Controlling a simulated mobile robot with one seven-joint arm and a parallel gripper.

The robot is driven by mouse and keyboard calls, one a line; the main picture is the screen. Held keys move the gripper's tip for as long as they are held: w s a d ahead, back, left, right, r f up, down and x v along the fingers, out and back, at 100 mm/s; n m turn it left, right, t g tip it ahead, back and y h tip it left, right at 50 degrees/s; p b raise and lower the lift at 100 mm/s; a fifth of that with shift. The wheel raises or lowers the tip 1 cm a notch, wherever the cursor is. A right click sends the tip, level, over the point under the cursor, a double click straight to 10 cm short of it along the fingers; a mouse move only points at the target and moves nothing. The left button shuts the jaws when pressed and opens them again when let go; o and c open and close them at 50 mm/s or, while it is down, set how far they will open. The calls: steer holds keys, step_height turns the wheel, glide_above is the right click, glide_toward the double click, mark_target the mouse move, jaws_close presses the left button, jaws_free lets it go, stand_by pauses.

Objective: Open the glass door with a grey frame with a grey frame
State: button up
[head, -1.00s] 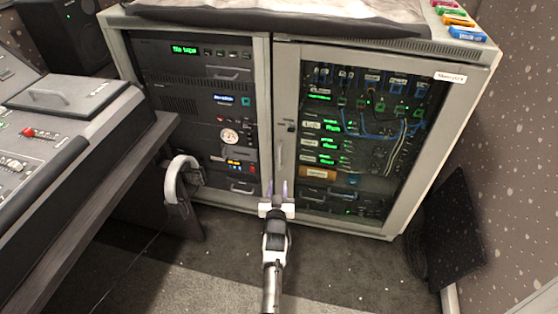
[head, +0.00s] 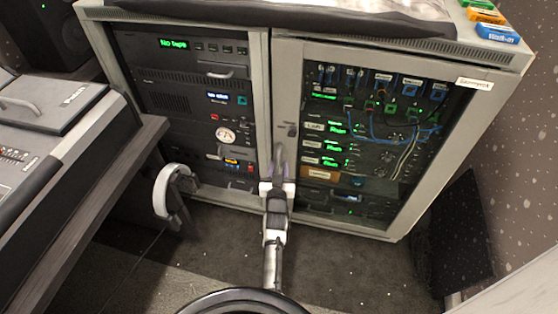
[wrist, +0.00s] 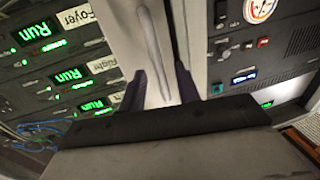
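The glass door (head: 385,140) with a grey frame closes the right half of the rack cabinet and looks shut. Its vertical grey bar handle (head: 280,152) is on the left stile of the frame. The handle also shows in the wrist view (wrist: 153,45), running down toward my fingers. My gripper (head: 278,174) is at the lower part of the handle. In the wrist view my gripper (wrist: 160,72) is open, its dark fingers apart on either side of the handle's near end, with gaps visible. I cannot tell whether a finger touches the handle or frame.
An open rack bay (head: 185,110) with lit units is left of the door. A mixing desk (head: 50,150) and a curved grey armrest-like part (head: 168,195) stand at the left. A dark panel (head: 455,240) leans at the right wall. Carpet (head: 340,255) before the door is clear.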

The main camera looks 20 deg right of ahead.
steer(key=shift+w+d, duration=0.1)
steer(key=shift+w, duration=0.1)
steer(key=shift+s, duration=0.1)
jaws_close()
steer(key=shift+r, duration=0.1)
